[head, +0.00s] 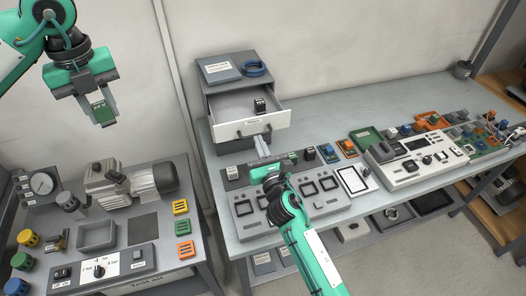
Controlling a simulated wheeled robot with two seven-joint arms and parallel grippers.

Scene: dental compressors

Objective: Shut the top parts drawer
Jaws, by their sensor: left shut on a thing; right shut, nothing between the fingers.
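The top parts drawer (278,122) of the grey cabinet (203,97) stands pulled out in the head view. Its white front faces me, and a small black part (260,105) sits inside. My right gripper (261,142) is shut and empty, its fingers just below and in front of the drawer front; whether they touch it I cannot tell.
A labelled sheet (219,71) and a blue coil (254,68) lie on the cabinet. A grey panel (243,208) and white console (400,172) occupy the bench. A compressor (105,180) stands on the left table. The bench's back strip (340,105) is clear.

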